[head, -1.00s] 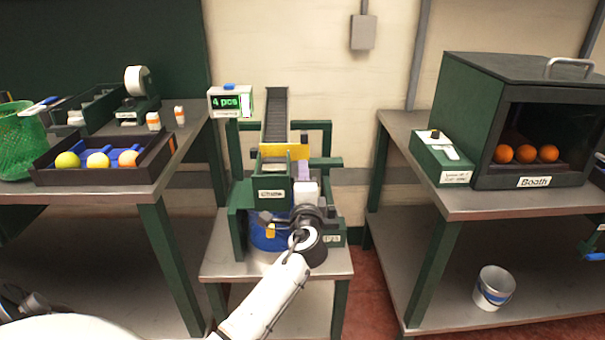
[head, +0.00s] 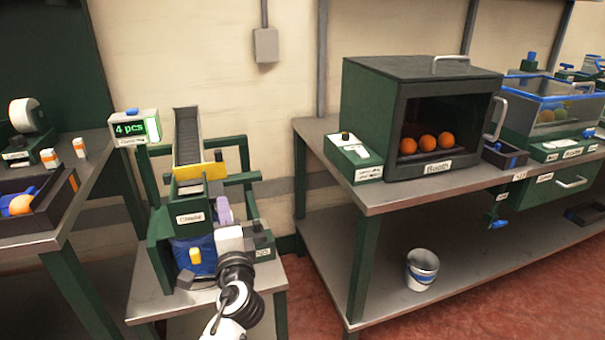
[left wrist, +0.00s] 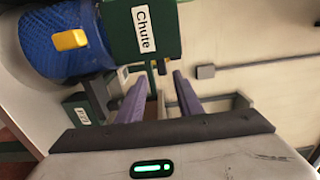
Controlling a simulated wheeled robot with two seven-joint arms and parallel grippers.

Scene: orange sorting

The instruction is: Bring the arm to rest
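My left gripper (head: 223,208) is in front of the right side of the green chute stand (head: 190,218). In the left wrist view its two purple fingers (left wrist: 160,90) stand apart with nothing held between them. The chute's label and a blue cylindrical container (left wrist: 60,38) with a yellow tab show beside the fingers in that view. Whether the gripper touches the stand I cannot tell. My right gripper is in neither current view.
A booth (head: 420,120) with three oranges stands on the right bench (head: 375,200). A bucket (head: 422,270) is on its lower shelf. A display reading "4 pcs" (head: 133,126) is left of the chute. A tray (head: 40,215) with fruit sits on the left bench.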

